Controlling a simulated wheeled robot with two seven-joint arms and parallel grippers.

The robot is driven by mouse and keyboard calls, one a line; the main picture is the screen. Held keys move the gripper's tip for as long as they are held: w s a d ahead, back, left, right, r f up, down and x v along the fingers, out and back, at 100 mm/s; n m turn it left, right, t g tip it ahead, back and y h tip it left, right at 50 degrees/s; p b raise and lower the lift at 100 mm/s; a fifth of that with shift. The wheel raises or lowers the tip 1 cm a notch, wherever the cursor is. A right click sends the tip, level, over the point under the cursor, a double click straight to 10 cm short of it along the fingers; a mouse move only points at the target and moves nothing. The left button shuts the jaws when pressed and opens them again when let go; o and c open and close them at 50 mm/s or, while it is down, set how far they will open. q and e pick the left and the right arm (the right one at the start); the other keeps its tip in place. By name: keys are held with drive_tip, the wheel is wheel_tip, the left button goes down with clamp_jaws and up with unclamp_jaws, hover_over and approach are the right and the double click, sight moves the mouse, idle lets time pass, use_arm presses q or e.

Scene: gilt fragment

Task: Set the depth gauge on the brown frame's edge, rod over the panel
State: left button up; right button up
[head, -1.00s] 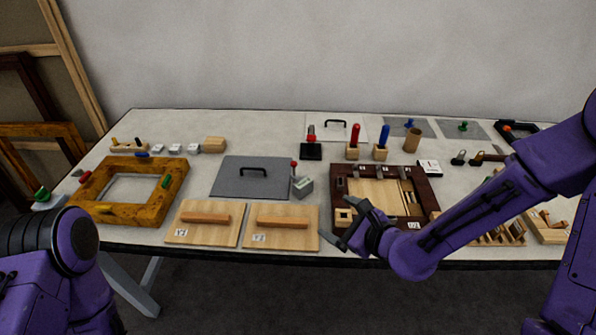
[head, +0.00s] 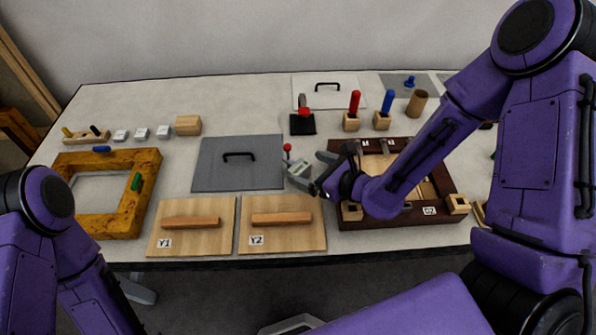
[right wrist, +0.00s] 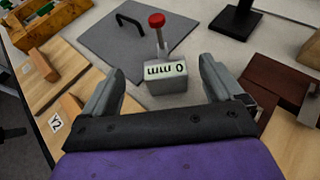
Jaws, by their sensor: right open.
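The depth gauge is a small grey block (head: 299,171) with a red-knobbed rod. It stands upright on the table, between the grey board and the brown frame. In the right wrist view the gauge (right wrist: 166,76) reads "0 mm" and sits ahead, between the open fingers. My right gripper (head: 316,182) is open, empty and close to the gauge; contact is not visible. The dark brown frame (head: 445,184) lies to the right, with a pale panel (head: 375,167) inside; my right arm hides part of both. My left gripper is out of view.
A grey board with a handle (head: 215,171) lies left of the gauge. Wooden boards Y1 (head: 175,239) and Y2 (head: 283,237) lie in front. A black stand (head: 302,125) and the red-handled tool (head: 354,104) are behind. A yellow-brown frame (head: 142,183) is at left.

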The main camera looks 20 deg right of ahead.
sight(290, 161)
drive_tip(key=x, duration=0.2)
drive_tip(key=p+x, duration=0.1)
drive_tip(key=x, duration=0.5)
drive_tip(key=shift+d+f+p, duration=0.15)
drive_tip(key=shift+f+p, duration=0.15)
drive_tip(key=shift+w+f, duration=0.15)
drive_tip(key=shift+w, duration=0.1)
drive_tip(key=c, duration=1.2)
